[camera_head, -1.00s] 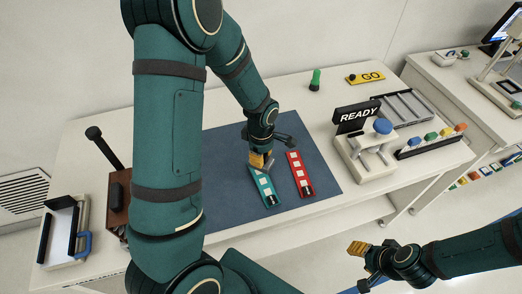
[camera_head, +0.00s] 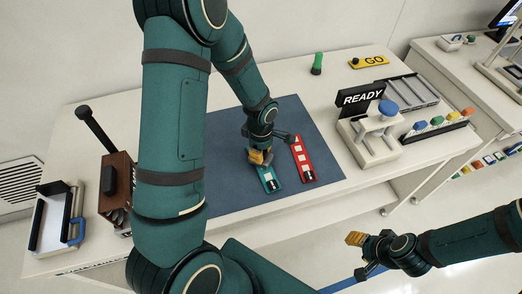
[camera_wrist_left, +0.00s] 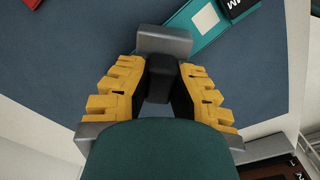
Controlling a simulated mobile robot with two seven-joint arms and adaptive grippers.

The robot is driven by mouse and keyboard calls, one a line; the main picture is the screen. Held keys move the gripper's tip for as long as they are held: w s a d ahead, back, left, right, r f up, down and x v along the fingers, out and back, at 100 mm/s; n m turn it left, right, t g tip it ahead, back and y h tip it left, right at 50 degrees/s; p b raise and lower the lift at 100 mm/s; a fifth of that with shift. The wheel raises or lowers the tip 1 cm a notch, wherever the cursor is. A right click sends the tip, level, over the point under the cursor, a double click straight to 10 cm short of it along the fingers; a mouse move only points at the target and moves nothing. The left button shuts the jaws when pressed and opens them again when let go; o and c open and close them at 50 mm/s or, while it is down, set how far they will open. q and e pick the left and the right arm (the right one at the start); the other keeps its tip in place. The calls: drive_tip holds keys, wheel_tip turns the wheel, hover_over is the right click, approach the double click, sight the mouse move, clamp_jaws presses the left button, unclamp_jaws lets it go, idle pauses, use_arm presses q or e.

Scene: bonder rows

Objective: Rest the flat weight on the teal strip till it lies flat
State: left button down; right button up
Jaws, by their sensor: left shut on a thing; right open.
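The teal strip (camera_head: 270,184) with white squares lies on the blue mat, its far end hidden under my left gripper (camera_head: 260,158). In the left wrist view the yellow fingers of my left gripper (camera_wrist_left: 160,90) are shut on the black grip of the flat weight (camera_wrist_left: 163,41), a grey block. The weight overlaps the end of the teal strip (camera_wrist_left: 208,22) there; I cannot tell whether they touch. In the head view the weight is mostly hidden by the gripper. My right gripper (camera_head: 362,255) is open and empty, off the table's front edge.
A red strip (camera_head: 303,160) lies just right of the teal one on the blue mat (camera_head: 235,192). A fixture with a READY sign (camera_head: 363,97) stands to the right. A brown box (camera_head: 117,190) and a white tray (camera_head: 52,228) stand left. A green cylinder (camera_head: 317,64) stands behind.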

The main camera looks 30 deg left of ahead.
use_arm(q)
drive_tip(key=shift+f+b, duration=0.55)
drive_tip(key=shift+b, duration=0.05)
idle(0.5)
drive_tip(key=c, duration=0.9)
unclamp_jaws()
drive_tip(key=shift+c, duration=0.2)
drive_tip(key=shift+r, duration=0.1)
wheel_tip(320, 180, up, 11)
drive_tip(key=shift+r, duration=0.45)
drive_tip(key=shift+s, duration=0.15)
